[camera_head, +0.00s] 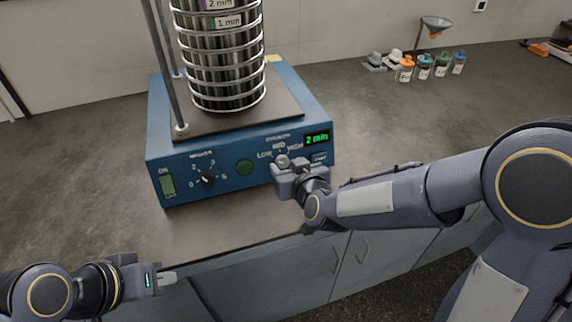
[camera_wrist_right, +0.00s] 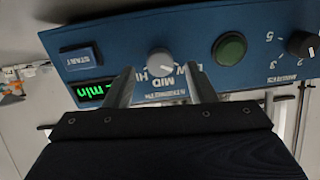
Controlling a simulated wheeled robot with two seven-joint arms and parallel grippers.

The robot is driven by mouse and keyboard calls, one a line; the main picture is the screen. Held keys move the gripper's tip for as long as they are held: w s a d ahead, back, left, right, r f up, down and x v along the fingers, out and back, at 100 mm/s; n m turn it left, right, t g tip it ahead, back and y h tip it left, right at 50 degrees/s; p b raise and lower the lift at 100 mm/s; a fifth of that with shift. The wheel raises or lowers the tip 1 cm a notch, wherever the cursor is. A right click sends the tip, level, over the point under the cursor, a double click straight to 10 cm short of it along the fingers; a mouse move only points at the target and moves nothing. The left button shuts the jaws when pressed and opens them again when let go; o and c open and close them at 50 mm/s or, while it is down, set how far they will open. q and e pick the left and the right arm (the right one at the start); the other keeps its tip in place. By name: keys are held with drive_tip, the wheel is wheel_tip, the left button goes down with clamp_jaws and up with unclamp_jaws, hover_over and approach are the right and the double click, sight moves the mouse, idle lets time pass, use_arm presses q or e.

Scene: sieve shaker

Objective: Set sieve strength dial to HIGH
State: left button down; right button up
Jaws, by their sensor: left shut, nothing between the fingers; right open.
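The strength dial (camera_head: 282,160) is a small light-grey knob on the blue front panel of the sieve shaker (camera_head: 190,155), below the labels LOW, MID and HIGH. In the right wrist view the dial (camera_wrist_right: 160,61) appears upside down, with HIGH at its left and LOW at its right; I cannot tell where it points. My right gripper (camera_head: 285,168) is open in front of the dial. In the wrist view its fingertips (camera_wrist_right: 160,76) stand on either side of the knob, with gaps visible. My left gripper (camera_head: 166,278) is shut and empty, low at the left, away from the shaker.
The panel also holds a lit 2 min display (camera_head: 317,138), a START button (camera_wrist_right: 80,57), a round green button (camera_head: 245,167), a black minutes dial (camera_head: 207,178) and a green power switch (camera_head: 167,186). A sieve stack (camera_head: 222,70) stands on top. Bottles (camera_head: 424,67) stand far right.

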sight(282, 161)
drive_tip(key=shift+x, duration=1.15)
drive_tip(key=c, duration=1)
drive_tip(key=shift+o, duration=0.2)
